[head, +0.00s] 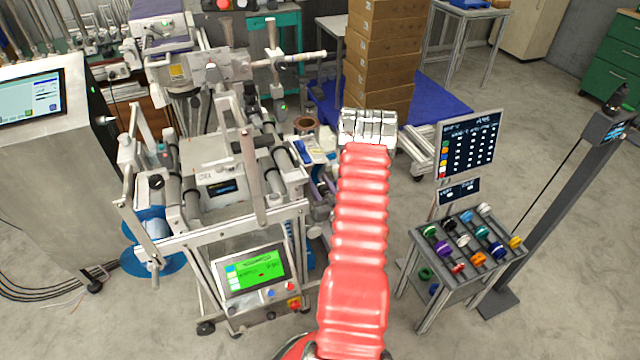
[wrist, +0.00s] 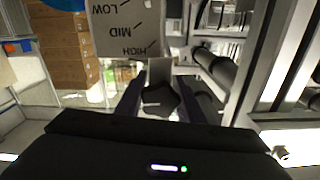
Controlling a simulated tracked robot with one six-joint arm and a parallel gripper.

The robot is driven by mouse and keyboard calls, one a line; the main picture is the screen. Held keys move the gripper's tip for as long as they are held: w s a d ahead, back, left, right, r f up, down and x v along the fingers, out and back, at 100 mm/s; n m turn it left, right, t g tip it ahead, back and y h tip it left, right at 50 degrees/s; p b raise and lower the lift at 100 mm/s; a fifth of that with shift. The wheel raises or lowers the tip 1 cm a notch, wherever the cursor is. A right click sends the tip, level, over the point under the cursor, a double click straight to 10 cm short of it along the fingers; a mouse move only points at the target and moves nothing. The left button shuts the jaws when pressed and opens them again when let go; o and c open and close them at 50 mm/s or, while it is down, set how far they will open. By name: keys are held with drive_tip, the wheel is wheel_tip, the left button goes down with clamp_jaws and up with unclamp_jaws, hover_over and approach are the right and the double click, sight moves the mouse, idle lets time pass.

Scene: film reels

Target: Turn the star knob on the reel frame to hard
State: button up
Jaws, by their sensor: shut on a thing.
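In the wrist view a dark star knob (wrist: 160,100) sits between the two dark fingers of my gripper (wrist: 162,98), which is shut on it. A grey label plate (wrist: 125,48) lies just beyond, with LOW, MID and HIGH printed upside down and a short line by each word. I see no word "hard" on it. A pale grey piece shows between knob and plate. I cannot tell which mark the knob points to. In the head view the reel frame (head: 215,235) stands left of my red-sleeved arm; the knob and my fingertips are hidden there.
A screen panel (head: 253,272) sits on the frame's front. A rack of coloured reels (head: 470,243) stands at right under a dark chart board (head: 467,145). Stacked cartons (head: 380,55) stand behind my arm. Metal bars (wrist: 270,75) run close right of my gripper.

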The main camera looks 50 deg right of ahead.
drive_tip(key=shift+s+d, duration=0.1)
drive_tip(key=shift+d, duration=0.05)
drive_tip(key=o, duration=1.1)
drive_tip(key=shift+c, duration=0.2)
drive_tip(key=v, duration=1.3)
drive_tip(key=shift+s+a, duration=0.25)
drive_tip(key=shift+f, duration=0.1)
